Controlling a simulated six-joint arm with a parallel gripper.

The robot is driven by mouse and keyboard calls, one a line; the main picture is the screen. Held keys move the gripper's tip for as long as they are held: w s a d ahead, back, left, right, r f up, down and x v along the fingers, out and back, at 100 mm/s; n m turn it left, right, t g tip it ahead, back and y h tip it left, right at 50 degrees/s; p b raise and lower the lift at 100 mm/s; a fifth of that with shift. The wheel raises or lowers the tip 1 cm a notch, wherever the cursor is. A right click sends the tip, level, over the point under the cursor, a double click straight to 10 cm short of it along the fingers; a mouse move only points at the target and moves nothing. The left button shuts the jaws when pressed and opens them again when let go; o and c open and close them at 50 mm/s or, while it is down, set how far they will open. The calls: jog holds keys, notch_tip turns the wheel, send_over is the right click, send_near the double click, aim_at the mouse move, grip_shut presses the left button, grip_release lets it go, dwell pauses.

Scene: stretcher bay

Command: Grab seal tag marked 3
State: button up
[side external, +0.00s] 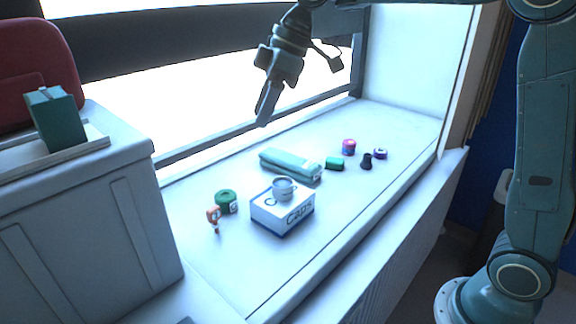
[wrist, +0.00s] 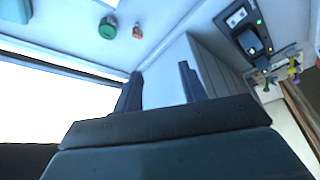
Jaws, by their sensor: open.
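A small orange tag-like piece (side external: 214,216) with a pale patch lies on the white ledge at the front left. It also shows in the wrist view (wrist: 137,31) at the top. It may be the seal tag; I cannot read a 3 on it. A green roll (side external: 225,199) with a white label is close beside it. My gripper (side external: 267,108) is open and empty, high above the back of the ledge, well apart from the tag. In the wrist view its two fingers (wrist: 160,85) stand apart with nothing between them.
A grey cabinet (side external: 90,220) rises at left.

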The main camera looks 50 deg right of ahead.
jog(key=w+a+f+n+g, duration=0.1)
jog(key=w+f+n+g, duration=0.1)
jog(key=w+f+n, duration=0.5)
jog(key=n+g, duration=0.1)
jog(key=n, duration=0.1)
send_near(213, 208)
jog(key=shift+d+r+y, duration=0.4)
jog(key=shift+d+r, duration=0.2)
jog(key=shift+d, duration=0.1)
jog(key=shift+a+f, duration=0.15)
jog(key=shift+a, duration=0.05)
jog(key=shift+x, duration=4.05)
jog(key=shift+d, duration=0.15)
jog(key=shift+x, duration=2.65)
